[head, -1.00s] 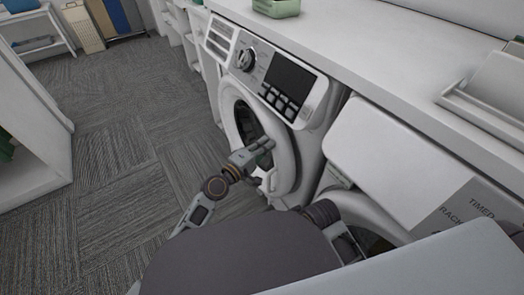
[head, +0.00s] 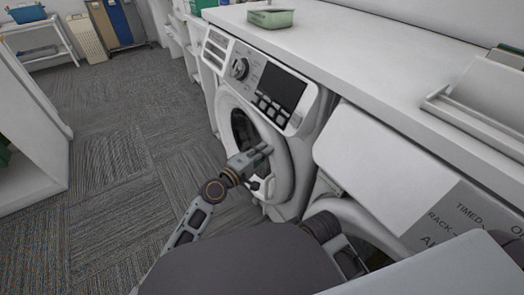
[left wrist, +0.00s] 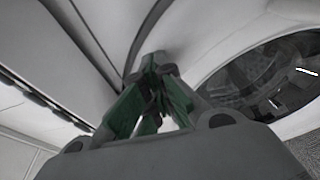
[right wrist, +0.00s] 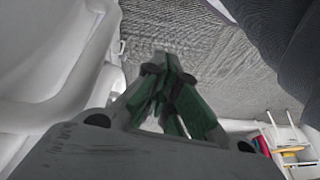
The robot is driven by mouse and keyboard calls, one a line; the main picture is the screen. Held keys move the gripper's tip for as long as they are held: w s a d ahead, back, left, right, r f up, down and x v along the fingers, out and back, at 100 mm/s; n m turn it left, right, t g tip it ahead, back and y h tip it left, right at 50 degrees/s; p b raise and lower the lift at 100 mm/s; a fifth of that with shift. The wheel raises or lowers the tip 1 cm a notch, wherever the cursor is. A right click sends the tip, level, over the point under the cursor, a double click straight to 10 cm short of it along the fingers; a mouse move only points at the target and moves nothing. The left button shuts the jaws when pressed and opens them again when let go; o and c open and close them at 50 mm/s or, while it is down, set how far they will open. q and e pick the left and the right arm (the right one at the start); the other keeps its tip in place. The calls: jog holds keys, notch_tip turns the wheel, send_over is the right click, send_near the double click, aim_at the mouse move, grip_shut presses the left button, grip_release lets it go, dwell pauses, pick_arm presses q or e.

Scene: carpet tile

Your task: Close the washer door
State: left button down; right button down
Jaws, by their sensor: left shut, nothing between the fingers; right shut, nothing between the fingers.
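The white washer (head: 290,75) stands under the counter. Its round door (head: 284,170) has a white rim and dark glass (head: 243,130), and appears ajar. My left gripper (head: 266,150) is shut and empty, its fingertips at the door's rim; contact cannot be told. In the left wrist view, the shut fingers (left wrist: 155,62) point at white surfaces, with the dark door glass (left wrist: 265,75) to the right. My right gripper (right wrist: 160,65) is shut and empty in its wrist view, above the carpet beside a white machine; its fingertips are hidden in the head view.
A second white machine (head: 365,155) stands to the right of the washer. A green tray (head: 271,18) sits on the white counter (head: 370,60). White shelving (head: 30,130) stands at the left. The carpet (head: 120,150) between is clear.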

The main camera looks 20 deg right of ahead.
pick_arm(q)
jog(key=shift+s+d+r, duration=0.2)
jog(key=shift+d+r, duration=0.1)
jog(key=shift+r, duration=0.1)
pick_arm(e)
jog(key=shift+d, duration=0.15)
pick_arm(q)
jog(key=v, duration=1.2)
jog(key=shift+w+a+f, duration=0.2)
jog(key=shift+a+f, duration=0.15)
jog(key=shift+f, duration=0.1)
pick_arm(e)
jog(key=shift+d+f, duration=0.1)
